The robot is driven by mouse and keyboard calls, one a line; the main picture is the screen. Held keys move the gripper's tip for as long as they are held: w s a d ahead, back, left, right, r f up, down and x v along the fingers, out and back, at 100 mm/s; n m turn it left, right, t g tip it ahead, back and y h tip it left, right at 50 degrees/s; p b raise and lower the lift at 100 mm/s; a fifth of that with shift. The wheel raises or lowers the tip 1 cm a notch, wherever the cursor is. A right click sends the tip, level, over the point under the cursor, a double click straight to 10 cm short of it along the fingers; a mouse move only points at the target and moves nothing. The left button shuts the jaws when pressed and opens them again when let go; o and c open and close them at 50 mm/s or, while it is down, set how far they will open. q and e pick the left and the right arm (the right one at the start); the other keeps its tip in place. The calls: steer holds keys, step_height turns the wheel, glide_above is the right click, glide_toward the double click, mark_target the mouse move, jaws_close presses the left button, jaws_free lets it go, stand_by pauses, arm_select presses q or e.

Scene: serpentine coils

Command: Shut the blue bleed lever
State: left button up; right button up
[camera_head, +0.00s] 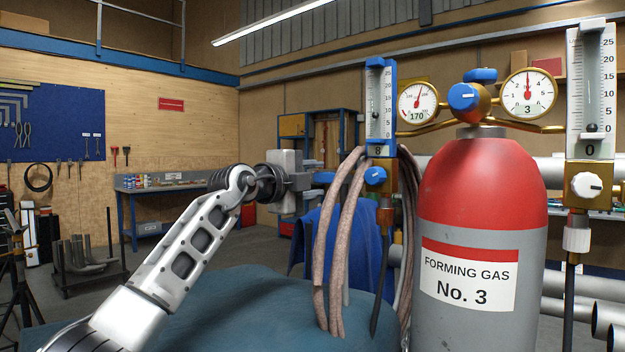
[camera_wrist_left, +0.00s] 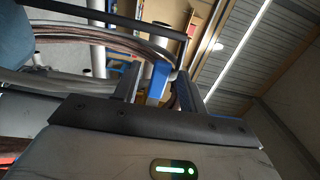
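A blue piece, likely the same lever, shows in the left wrist view (camera_wrist_left: 157,82) between the two dark fingers. My left gripper (camera_head: 310,178) is open, with its fingers on either side of the blue piece in the wrist view (camera_wrist_left: 158,92). Whether a finger touches it I cannot tell. My right gripper is not in view.
Brown hoses (camera_head: 346,240) hang close to the right of my left gripper. A red and grey gas cylinder (camera_head: 480,200) with two gauges stands right of them. A second, white flow meter (camera_head: 591,90) is at far right. A workbench (camera_head: 165,185) stands well behind.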

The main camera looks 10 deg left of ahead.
arm_select(q)
steer(key=shift+s+a, duration=0.1)
steer(key=shift+s, duration=0.05)
steer(key=b+v, duration=0.6)
steer(key=v, duration=0.9)
steer(key=shift+s+a, duration=0.15)
steer(key=shift+s, duration=0.1)
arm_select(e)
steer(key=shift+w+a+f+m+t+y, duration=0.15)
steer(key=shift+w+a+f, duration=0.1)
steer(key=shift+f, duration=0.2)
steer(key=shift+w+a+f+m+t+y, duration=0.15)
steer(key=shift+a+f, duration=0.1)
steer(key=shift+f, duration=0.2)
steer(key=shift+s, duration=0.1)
